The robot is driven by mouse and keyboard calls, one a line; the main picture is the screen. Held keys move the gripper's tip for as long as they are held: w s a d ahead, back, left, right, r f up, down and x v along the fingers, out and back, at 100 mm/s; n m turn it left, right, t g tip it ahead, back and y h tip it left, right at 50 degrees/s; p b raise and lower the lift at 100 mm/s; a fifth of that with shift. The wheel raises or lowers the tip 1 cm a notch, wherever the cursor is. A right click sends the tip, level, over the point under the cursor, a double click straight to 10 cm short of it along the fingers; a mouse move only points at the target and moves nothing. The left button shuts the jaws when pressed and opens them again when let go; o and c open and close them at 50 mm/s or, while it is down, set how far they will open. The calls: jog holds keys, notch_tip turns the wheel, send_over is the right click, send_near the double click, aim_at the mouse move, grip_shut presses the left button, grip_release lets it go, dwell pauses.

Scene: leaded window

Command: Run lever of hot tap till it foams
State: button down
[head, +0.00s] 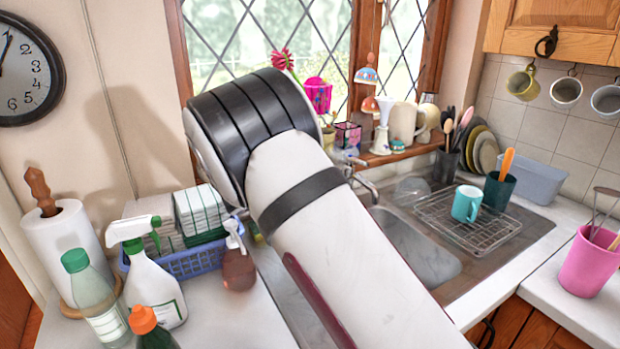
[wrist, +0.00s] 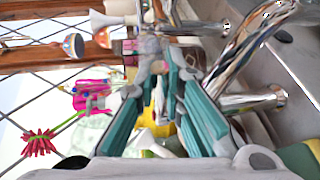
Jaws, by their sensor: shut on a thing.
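In the wrist view, which is turned on its side, my gripper (wrist: 162,70) has its teal-padded fingers drawn together at the tips. They are closed on a small part beside the chrome tap, which I take to be the tap lever; the fingertips mostly hide it. The chrome tap's curved spout (wrist: 250,50) rises just right of the fingers. In the head view my arm hides the gripper and the lever; part of the tap (head: 366,184) shows right of the arm. I cannot make out water or foam.
The sink basin (head: 425,262) lies right of my arm, with a wire rack (head: 490,236) and teal mug (head: 467,203) beside it. The windowsill behind is crowded, with a red flower (head: 283,60). A soap bottle (head: 238,268) and blue basket (head: 190,262) stand left.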

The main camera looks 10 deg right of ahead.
jog(key=c, duration=1.7)
grip_release()
jog(key=shift+o, duration=0.2)
jog(key=v, duration=1.2)
jog(key=shift+f, duration=0.1)
